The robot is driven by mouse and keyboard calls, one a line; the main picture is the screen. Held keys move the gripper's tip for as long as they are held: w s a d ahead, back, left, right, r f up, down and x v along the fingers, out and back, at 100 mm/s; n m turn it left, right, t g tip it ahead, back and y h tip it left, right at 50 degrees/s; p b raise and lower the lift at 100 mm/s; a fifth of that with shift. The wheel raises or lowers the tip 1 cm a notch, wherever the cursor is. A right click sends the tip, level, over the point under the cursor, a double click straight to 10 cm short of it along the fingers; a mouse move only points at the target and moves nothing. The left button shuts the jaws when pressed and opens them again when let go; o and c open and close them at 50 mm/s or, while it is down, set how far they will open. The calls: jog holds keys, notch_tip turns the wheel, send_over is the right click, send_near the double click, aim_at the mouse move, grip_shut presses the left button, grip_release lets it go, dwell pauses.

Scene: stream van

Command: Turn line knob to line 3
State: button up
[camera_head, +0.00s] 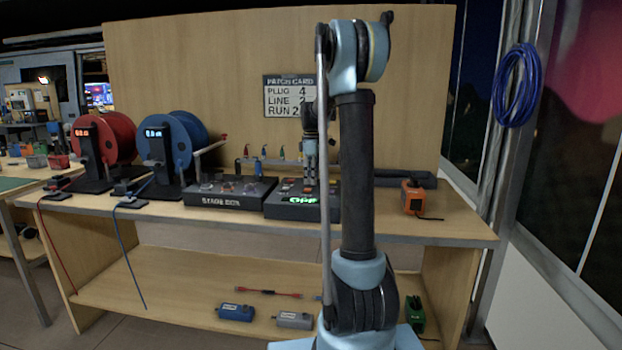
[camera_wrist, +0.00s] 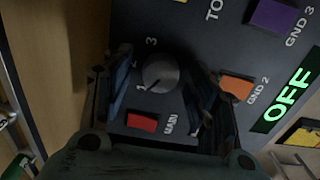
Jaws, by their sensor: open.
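The line knob (camera_wrist: 161,70) is a round grey dial on the dark control box (camera_head: 290,214), with a 1 and a 3 printed beside it in the wrist view. A faint mark on its face seems to lean toward the 1. My gripper (camera_wrist: 163,80) is open, with one finger on each side of the knob; I cannot tell whether either finger touches it. In the head view my gripper (camera_head: 310,165) points down over the box, and the knob cannot be made out there. The box's display (camera_wrist: 287,100) reads OFF in green.
A red MAIN button (camera_wrist: 142,121) lies near the knob, with an orange GND 2 block (camera_wrist: 237,87) and a purple GND 3 block (camera_wrist: 272,16) beside it. The stage box (camera_head: 222,201) stands left of the control box. A patch card (camera_head: 285,97) hangs behind, partly hidden by my arm.

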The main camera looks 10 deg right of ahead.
jog(key=c, duration=1.1)
jog(key=shift+m, duration=0.4)
jog(key=m, duration=0.4)
jog(key=shift+w, duration=0.1)
jog(key=m, duration=1.2)
jog(key=shift+m, duration=0.3)
jog(key=m, duration=0.6)
jog(key=shift+m, duration=0.4)
